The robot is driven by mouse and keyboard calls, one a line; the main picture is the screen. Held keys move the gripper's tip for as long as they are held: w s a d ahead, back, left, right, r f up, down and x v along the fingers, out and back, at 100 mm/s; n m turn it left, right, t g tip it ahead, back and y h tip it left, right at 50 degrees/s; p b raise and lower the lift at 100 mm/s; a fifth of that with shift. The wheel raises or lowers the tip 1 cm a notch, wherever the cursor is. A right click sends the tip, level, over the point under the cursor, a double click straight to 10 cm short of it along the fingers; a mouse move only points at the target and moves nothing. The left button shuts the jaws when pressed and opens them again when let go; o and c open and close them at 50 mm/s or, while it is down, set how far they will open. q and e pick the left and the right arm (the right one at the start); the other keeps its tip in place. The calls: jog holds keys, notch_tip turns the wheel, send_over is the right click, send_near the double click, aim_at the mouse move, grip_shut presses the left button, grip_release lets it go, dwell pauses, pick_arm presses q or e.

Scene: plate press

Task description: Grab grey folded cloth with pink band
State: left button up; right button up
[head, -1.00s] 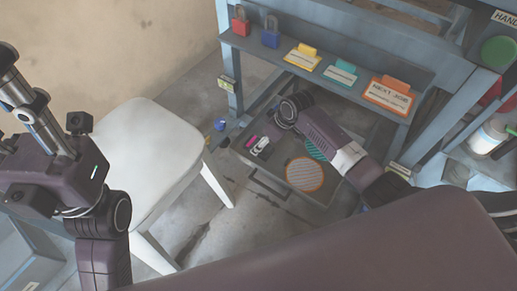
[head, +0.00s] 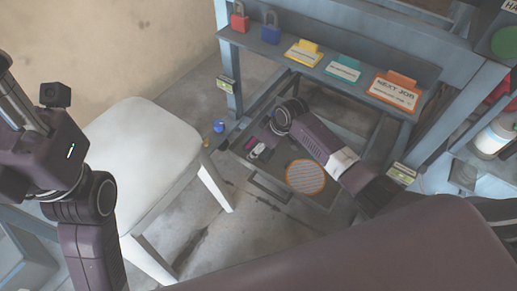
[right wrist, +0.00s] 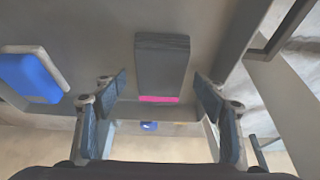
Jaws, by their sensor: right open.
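The folded cloth (right wrist: 162,62) shows in the right wrist view as a dark grey block with a bright pink band on its near end. It lies on a grey surface, beyond and between the fingers of my right gripper (right wrist: 165,95). That gripper is open, empty and lined up with the cloth, with clear gaps at both sides. In the head view my right arm reaches down over the open drawer, and a small pink patch shows by its wrist; the cloth is otherwise hard to make out there. My left arm is raised at the left edge; its fingertips are not visible.
The drawer also holds an orange-rimmed striped disc (head: 305,176). A blue item (right wrist: 30,77) lies left of the cloth in the wrist view. A shelf with padlocks and coloured signs (head: 395,92) overhangs the drawer. A white stool (head: 145,150) stands at the left.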

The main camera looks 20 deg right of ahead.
jog(key=shift+f, duration=0.1)
jog(key=c, duration=1.1)
jog(key=shift+c, duration=0.7)
